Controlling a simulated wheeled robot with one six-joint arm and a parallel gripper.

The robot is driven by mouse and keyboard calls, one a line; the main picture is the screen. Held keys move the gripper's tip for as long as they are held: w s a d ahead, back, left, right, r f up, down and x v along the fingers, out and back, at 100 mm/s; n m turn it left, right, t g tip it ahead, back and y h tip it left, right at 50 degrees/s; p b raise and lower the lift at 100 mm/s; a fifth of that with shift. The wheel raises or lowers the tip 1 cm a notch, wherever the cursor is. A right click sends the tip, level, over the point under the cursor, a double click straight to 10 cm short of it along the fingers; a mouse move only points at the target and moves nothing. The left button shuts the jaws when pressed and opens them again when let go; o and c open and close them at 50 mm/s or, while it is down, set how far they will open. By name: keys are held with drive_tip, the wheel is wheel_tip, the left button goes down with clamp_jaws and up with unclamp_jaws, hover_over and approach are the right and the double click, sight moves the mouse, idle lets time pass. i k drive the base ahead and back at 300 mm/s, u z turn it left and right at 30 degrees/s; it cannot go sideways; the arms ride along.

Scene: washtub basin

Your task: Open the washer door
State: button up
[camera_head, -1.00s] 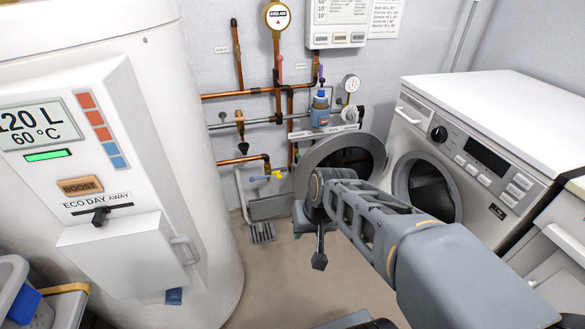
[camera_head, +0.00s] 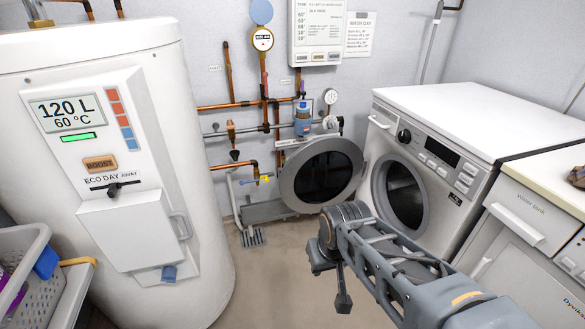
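The washer (camera_head: 460,125) is a white front-loader at the right, against the back wall. Its round grey door (camera_head: 322,174) stands swung wide open to the left of the machine, with its dark glass facing me. The round drum opening (camera_head: 402,194) is uncovered and dark inside. My gripper (camera_head: 332,285) hangs at the end of my arm, in front of and below the door in the picture. It appears apart from the door and holds nothing that I can see. The wrist hides part of the gripper, and its finger gap is unclear.
A white water heater (camera_head: 190,200) with a control panel fills the left. Copper pipes and a valve (camera_head: 304,120) are behind the door. A grey basket (camera_head: 35,265) is at lower left, and a water tank cabinet (camera_head: 520,225) at right. The floor (camera_head: 270,290) between is clear.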

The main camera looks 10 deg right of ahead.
sight(319, 174)
drive_tip(key=z, duration=0.15)
drive_tip(key=i, duration=1.6)
drive_tip(key=u, duration=0.65)
